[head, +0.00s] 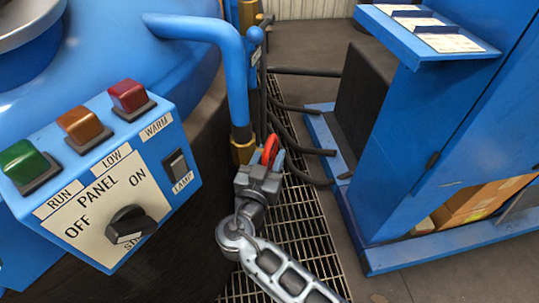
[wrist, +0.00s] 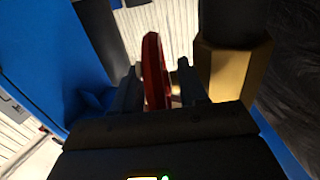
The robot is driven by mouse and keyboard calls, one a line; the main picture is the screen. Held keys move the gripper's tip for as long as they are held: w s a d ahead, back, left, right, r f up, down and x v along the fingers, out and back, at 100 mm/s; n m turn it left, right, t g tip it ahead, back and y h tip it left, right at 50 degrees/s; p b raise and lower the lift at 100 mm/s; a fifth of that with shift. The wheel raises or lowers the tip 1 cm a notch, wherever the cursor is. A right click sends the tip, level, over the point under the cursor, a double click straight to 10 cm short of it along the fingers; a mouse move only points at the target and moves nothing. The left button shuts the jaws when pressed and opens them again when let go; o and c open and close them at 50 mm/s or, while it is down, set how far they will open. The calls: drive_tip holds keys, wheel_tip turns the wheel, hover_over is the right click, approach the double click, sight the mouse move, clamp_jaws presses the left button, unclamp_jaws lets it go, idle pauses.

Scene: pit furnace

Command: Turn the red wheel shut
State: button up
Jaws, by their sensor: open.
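The red wheel (head: 270,151) shows just beyond my gripper (head: 262,172) in the head view, beside the blue pipe and its brass fitting. My gripper and wrist hide most of it. In the wrist view the red wheel (wrist: 154,70) is seen nearly edge-on, its rim standing between the two fingers of my gripper (wrist: 160,85). The fingers are open, one on each side of the rim, with a visible gap on the right side. I cannot tell whether the left finger touches it.
A blue pipe (head: 238,90) with a brass fitting (head: 243,150) stands close by; a brass hex fitting (wrist: 222,72) is right of the fingers. A control panel (head: 100,185) is at left, a blue cabinet (head: 440,130) at right. Dark hoses (head: 285,125) cross above the floor grating (head: 305,225).

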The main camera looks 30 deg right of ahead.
drive_tip(key=shift+d, duration=0.1)
clamp_jaws()
idle(0.4)
drive_tip(key=shift+r+g+y+p, duration=0.1)
drive_tip(key=shift+g+y+p, duration=0.2)
drive_tip(key=shift+p, duration=0.15)
drive_tip(key=shift+r+g+y+p, duration=0.25)
drive_tip(key=shift+g+y+p, duration=0.45)
drive_tip(key=shift+p, duration=0.45)
drive_tip(key=g+y+p, duration=0.1)
drive_tip(key=p, duration=0.2)
drive_tip(key=shift+r+g+y, duration=0.1)
drive_tip(key=shift+g+y, duration=0.3)
drive_tip(key=g+y+p, duration=0.2)
drive_tip(key=p, duration=0.1)
drive_tip(key=shift+g+y+p, duration=0.3)
drive_tip(key=shift+p, duration=0.4)
drive_tip(key=shift+f, duration=0.25)
